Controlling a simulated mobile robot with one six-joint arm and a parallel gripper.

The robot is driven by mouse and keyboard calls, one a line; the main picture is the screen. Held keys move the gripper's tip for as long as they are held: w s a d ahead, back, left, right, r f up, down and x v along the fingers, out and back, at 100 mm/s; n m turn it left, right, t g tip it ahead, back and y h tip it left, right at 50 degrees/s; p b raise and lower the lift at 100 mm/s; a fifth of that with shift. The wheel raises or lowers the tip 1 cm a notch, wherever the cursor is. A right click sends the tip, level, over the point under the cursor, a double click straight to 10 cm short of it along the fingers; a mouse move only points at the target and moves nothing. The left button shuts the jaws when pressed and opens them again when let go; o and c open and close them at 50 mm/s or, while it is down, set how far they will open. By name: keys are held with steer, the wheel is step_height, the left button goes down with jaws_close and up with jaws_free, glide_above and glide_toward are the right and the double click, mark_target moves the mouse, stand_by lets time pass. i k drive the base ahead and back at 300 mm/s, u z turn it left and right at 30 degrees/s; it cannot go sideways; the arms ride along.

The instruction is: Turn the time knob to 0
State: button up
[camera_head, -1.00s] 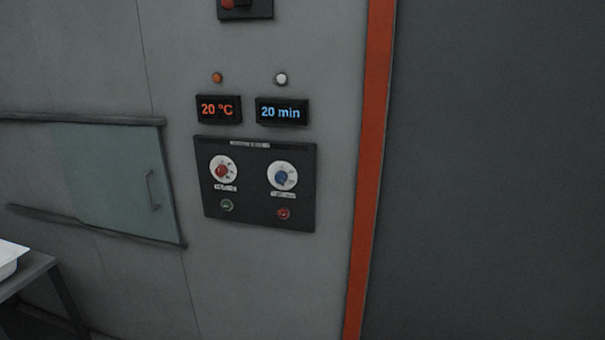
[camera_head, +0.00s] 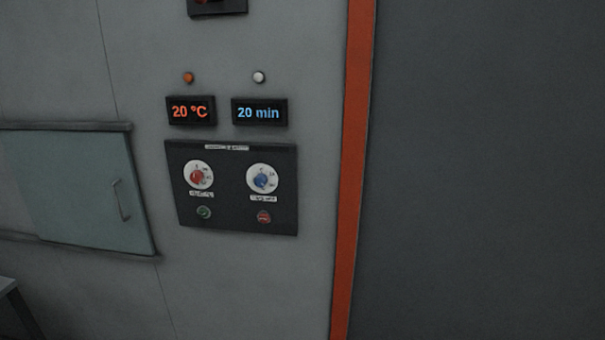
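The blue knob (camera_head: 262,180) sits on a white dial at the right of the dark control panel (camera_head: 240,222). The display (camera_head: 259,112) above it reads "20 min" in blue. The knob's pointer and dial marks are too small to read. A red knob (camera_head: 198,177) on a white dial is to its left, under a display (camera_head: 190,111) reading "20 °C" in orange. My gripper is not in view.
A green button (camera_head: 204,213) and a red button (camera_head: 264,217) are below the knobs. Two lamps, orange (camera_head: 188,77) and white (camera_head: 259,77), are above the displays. An orange strip (camera_head: 352,180) edges the wall at right.

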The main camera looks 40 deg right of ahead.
mark_target(261, 180)
steer(key=z, duration=0.65)
steer(key=k, duration=1)
steer(key=u, duration=0.05)
steer(key=i, duration=0.95)
